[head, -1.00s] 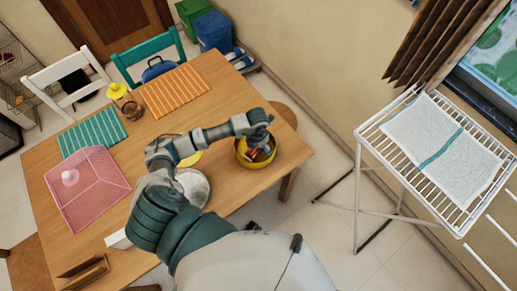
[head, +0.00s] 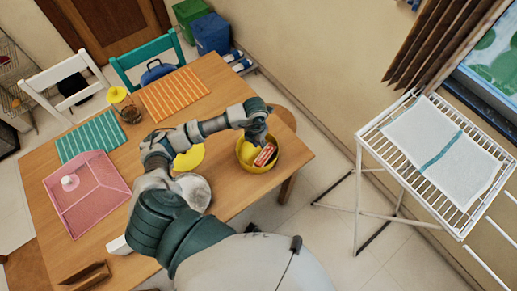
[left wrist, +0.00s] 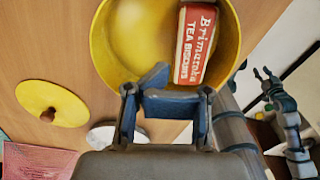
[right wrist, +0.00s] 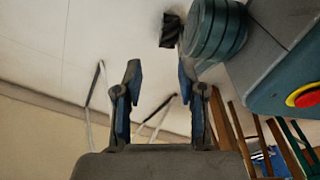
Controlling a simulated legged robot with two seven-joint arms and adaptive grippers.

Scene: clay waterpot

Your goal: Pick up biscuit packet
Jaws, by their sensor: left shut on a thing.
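The biscuit packet (head: 265,155), red and white with printed lettering, lies inside a yellow bowl (head: 249,162) near the table's right end. In the left wrist view the packet (left wrist: 195,45) leans at the right side of the bowl (left wrist: 110,60), just beyond my fingers. My right gripper (right wrist: 160,95) is open and empty, away from the table.
A silver round lid or plate (head: 195,190) and a yellow lid (head: 189,158) lie left of the bowl. A pink tray (head: 88,200), striped mats (head: 172,95) and a yellow-topped jar (head: 122,103) are farther left. A drying rack (head: 400,160) stands right of the table.

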